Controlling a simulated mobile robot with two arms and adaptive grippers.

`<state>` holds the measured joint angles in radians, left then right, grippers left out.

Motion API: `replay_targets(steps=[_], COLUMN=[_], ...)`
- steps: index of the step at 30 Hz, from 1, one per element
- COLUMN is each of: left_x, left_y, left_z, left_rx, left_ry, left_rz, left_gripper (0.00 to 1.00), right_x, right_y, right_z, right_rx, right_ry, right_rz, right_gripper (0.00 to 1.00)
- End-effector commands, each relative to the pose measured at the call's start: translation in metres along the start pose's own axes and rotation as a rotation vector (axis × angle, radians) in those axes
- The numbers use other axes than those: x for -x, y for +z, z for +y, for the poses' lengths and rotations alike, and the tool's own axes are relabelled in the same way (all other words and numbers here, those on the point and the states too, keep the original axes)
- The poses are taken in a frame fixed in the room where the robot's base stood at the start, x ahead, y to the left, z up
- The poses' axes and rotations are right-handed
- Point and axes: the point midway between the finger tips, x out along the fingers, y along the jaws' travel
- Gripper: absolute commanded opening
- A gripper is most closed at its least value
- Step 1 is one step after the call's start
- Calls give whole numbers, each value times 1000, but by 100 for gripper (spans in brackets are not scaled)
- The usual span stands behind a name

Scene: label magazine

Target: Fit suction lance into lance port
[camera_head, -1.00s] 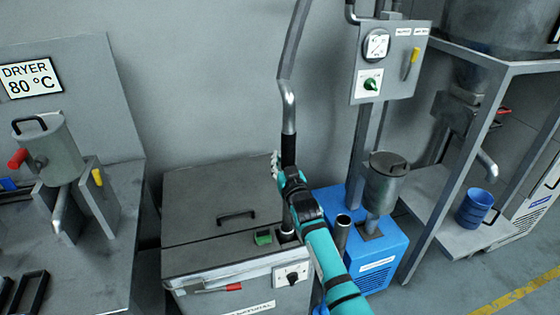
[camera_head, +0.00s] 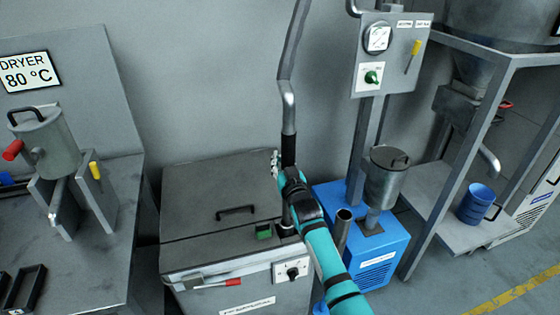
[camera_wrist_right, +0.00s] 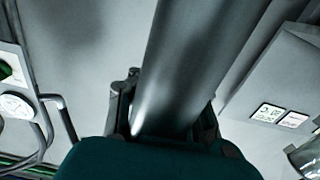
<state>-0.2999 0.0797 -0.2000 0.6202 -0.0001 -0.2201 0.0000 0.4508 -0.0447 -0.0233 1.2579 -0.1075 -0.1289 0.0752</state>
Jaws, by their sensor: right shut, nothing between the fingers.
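The suction lance has a bent metal tube (camera_head: 289,95) and a black section (camera_head: 288,150), and stands nearly upright over the grey lidded bin. Its lower metal part (camera_head: 286,213) shows beside my arm and reaches down to the lance port (camera_head: 287,230) on the bin's top. How deep it sits I cannot tell. My right gripper (camera_head: 276,162) is beside the black section, shut with nothing held. In the right wrist view the lance tube (camera_wrist_right: 185,60) rises large and close, with the gripper's finger parts (camera_wrist_right: 120,105) beside it. My left gripper is out of view.
The grey bin (camera_head: 205,195) has a black handle, a green block (camera_head: 264,231) and a dial (camera_head: 291,270). A blue machine (camera_head: 370,255) with an upright open tube (camera_head: 342,228) stands right of it. The dryer bench (camera_head: 115,225) is left; a blue mug (camera_head: 474,203) sits on the right shelf.

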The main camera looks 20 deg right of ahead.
Motion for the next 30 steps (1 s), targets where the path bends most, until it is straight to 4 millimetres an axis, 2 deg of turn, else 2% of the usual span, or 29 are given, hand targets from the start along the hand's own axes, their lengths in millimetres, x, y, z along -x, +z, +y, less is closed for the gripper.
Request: replay_targets(steps=[30], left_x=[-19], left_y=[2], left_z=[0], left_rx=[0], left_ry=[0], left_rz=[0], left_gripper=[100], right_x=[0], right_y=[24], right_z=[0], right_rx=[0], right_ry=[0], right_rz=[4], right_gripper=[0])
